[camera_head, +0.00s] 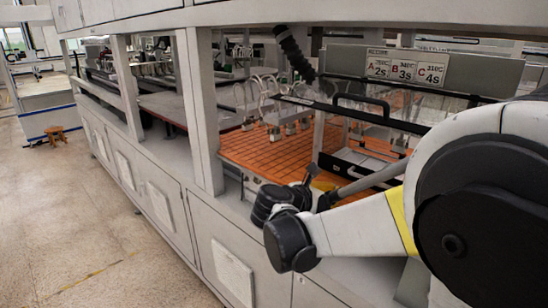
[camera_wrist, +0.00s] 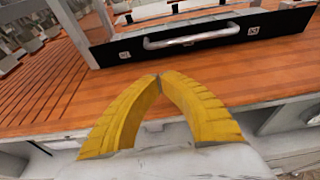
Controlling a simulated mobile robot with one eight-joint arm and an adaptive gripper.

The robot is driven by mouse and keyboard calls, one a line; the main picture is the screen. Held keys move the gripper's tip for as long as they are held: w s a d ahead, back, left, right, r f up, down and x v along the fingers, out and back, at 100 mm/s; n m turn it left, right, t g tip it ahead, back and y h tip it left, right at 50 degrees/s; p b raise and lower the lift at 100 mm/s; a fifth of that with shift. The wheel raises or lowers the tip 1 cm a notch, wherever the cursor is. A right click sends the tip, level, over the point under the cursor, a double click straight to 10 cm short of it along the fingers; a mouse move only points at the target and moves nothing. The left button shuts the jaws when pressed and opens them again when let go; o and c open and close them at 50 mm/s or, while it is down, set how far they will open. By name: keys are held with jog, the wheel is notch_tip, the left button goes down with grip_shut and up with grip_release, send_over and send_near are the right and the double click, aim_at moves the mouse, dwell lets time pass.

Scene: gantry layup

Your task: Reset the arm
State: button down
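My gripper (camera_wrist: 159,78) shows in the wrist view as two yellow ribbed fingers. They curve inward and their tips meet at the middle, with nothing visible between them. Behind the tips lies an orange-brown slatted work surface (camera_wrist: 45,82). In the head view my white and black arm reaches in from the right, and its end is over the front edge of the bench. The fingers are mostly hidden there behind the wrist.
A black-fronted tray or frame with a metal handle (camera_wrist: 190,39) stands just beyond my gripper. In the head view, grey posts (camera_head: 199,110) hold an upper beam. A sign reading A, B, C (camera_head: 405,70) hangs at the back. Open floor (camera_head: 60,220) lies left.

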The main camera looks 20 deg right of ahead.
jog(key=s+a+f+m+y+b, duration=0.1)
jog(key=s+a+f+m+y, duration=0.3)
jog(key=s+m, duration=0.7)
jog(key=s+a+f+m+y, duration=0.4)
jog(key=s+a+m+y, duration=0.4)
jog(key=s+a+m, duration=0.3)
jog(key=shift+s+a+m+y+b, duration=0.3)
jog(key=shift+a+m+b, duration=0.05)
jog(key=shift+m, duration=0.65)
